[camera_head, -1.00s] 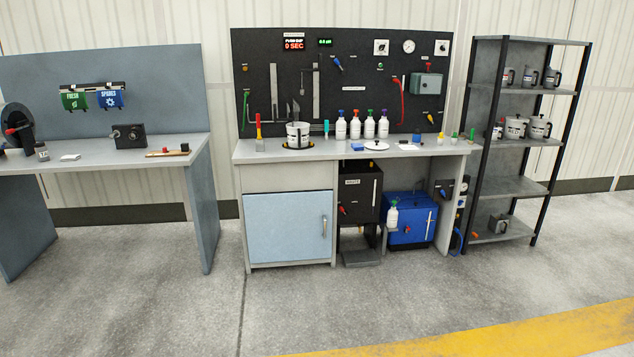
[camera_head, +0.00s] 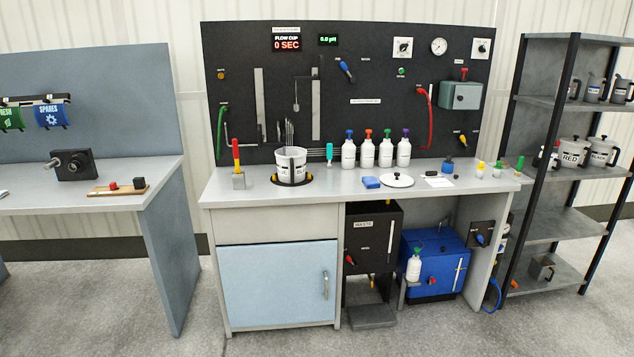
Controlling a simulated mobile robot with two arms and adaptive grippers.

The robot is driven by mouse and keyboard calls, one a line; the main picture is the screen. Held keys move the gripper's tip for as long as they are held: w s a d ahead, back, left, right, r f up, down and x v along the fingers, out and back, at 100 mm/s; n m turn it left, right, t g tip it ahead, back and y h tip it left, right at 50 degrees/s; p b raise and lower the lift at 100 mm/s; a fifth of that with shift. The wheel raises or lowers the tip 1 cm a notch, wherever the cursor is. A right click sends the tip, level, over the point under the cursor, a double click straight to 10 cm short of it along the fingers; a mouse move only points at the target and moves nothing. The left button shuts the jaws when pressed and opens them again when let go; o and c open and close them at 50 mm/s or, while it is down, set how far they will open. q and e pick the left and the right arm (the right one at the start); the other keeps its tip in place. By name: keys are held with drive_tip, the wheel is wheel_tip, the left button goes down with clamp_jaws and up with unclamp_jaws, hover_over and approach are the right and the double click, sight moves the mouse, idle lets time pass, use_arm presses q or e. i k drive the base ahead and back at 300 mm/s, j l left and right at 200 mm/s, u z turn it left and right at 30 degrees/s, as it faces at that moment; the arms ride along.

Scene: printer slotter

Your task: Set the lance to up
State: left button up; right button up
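I cannot tell for sure which part is the lance, as most small labels are too small to read. On the dark back panel (camera_head: 270,90) are two upright pale rails, a thin hanging rod (camera_head: 296,95) between them, and a blue-handled lever (camera_head: 346,70). A white bucket (camera_head: 291,163) stands below in a dark ring on the bench, with several thin upright rods at its rim. A green hose (camera_head: 221,130) and a red hose (camera_head: 423,115) hang on the panel. Neither of my grippers is in view.
The grey bench (camera_head: 330,188) holds several white bottles with coloured caps. Under it are a blue cabinet door (camera_head: 278,285), a black waste box (camera_head: 372,235) and a blue box (camera_head: 436,265). A shelf rack (camera_head: 570,150) stands right, another table (camera_head: 100,200) left. The floor in front is clear.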

sight(260, 137)
drive_tip(key=i, duration=1.85)
